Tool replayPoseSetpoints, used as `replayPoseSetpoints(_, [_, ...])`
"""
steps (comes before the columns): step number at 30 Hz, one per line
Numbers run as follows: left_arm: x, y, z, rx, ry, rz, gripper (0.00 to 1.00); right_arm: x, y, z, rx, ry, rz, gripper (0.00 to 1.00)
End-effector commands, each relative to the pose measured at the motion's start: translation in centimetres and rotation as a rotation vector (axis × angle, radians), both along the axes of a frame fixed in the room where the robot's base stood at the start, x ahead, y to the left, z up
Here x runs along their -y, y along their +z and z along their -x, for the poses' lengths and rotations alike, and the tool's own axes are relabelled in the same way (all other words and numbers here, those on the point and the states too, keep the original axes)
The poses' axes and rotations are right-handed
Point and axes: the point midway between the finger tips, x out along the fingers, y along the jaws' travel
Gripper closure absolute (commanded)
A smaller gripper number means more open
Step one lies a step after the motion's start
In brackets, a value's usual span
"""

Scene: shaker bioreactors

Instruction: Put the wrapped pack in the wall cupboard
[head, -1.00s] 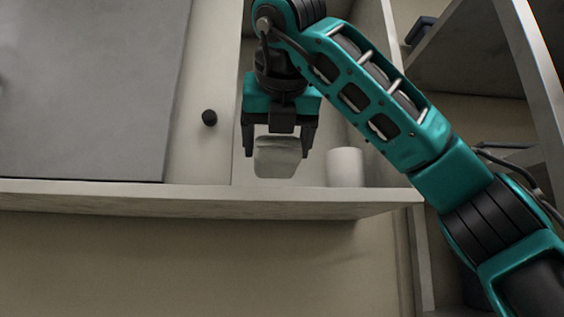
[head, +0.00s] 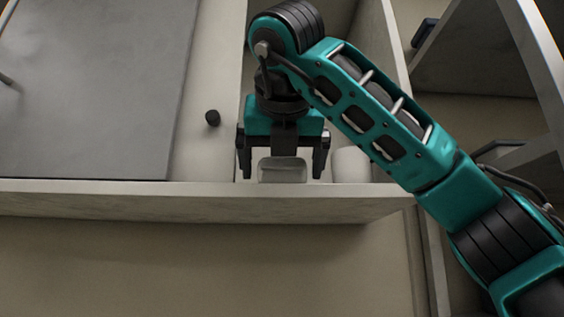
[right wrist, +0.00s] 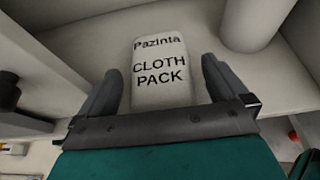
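The wrapped pack (head: 283,174) is a small pale block inside the wall cupboard (head: 215,200), just behind its front bottom edge, which hides its base. In the right wrist view the pack (right wrist: 161,72) shows the words "Pazinta CLOTH PACK" and rests on the pale cupboard floor. My right gripper (head: 282,166) points down over the pack, with one finger on each side. In the right wrist view its fingers (right wrist: 160,66) are open, with a gap on both sides of the pack. My left gripper is not in view.
A white cylindrical container (head: 351,164) stands close to the right of the pack; it also shows in the right wrist view (right wrist: 252,22). A pale panel with a black knob (head: 212,118) and a large grey panel (head: 95,90) are to the left. Open shelving (head: 480,75) is at right.

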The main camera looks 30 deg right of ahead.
Motion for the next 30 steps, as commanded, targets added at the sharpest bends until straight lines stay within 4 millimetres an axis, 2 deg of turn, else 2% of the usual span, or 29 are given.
replayPoseSetpoints(11, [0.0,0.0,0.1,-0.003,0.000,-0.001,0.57,-0.3,0.5,0.5,0.002,0.001,0.000,0.00])
replayPoseSetpoints(24, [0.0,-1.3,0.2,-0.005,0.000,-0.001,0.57,-4.1,3.5,6.7,0.006,-0.001,0.002,0.00])
replayPoseSetpoints(30, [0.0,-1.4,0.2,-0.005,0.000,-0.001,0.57,-5.4,4.5,8.8,0.003,-0.002,0.000,0.00])
